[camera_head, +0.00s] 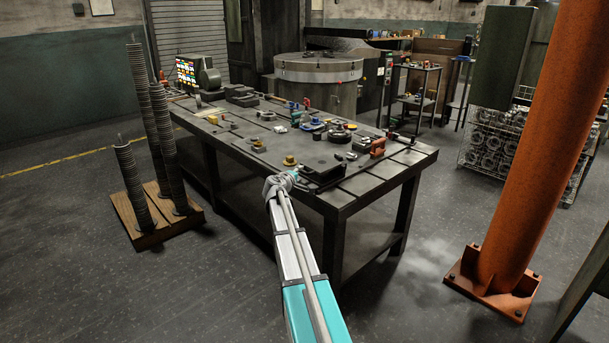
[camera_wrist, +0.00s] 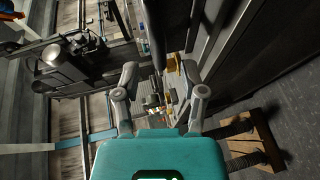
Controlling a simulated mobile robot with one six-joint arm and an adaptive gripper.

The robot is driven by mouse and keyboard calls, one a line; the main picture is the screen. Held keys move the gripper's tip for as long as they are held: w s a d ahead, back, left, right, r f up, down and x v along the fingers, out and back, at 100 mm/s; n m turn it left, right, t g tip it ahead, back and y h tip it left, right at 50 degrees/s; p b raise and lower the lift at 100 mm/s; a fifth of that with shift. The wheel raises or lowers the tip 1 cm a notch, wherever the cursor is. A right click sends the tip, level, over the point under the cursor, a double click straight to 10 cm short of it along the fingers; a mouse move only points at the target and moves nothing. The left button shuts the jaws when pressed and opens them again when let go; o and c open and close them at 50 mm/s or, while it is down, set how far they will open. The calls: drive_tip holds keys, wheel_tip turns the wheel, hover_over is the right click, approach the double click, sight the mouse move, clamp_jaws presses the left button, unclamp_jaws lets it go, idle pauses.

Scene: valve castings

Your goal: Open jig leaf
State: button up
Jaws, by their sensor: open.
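A dark, flat, block-like fixture (camera_head: 322,168), which looks like the jig, lies near the front right of the workbench. I cannot clearly make out its leaf or whether the leaf is raised. My gripper (camera_head: 281,181) is at the bench's near edge, just left of this fixture, and my own arm partly hides it. In the wrist view my gripper (camera_wrist: 160,72) has its two fingers spread, with nothing held between them. A dark rounded bar (camera_wrist: 153,35) shows beyond and between the fingertips; I cannot tell what it belongs to.
The workbench (camera_head: 345,197) carries several small parts, including a brass-coloured piece (camera_head: 290,160) beside the gripper and a red fixture (camera_head: 378,147) at right. Stacked rods (camera_head: 168,150) stand on a pallet at left. An orange column (camera_head: 530,150) stands at right. Floor between is clear.

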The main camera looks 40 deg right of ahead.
sight(302, 172)
drive_tip(key=shift+x, duration=1.85)
drive_tip(key=shift+c, duration=0.3)
clamp_jaws()
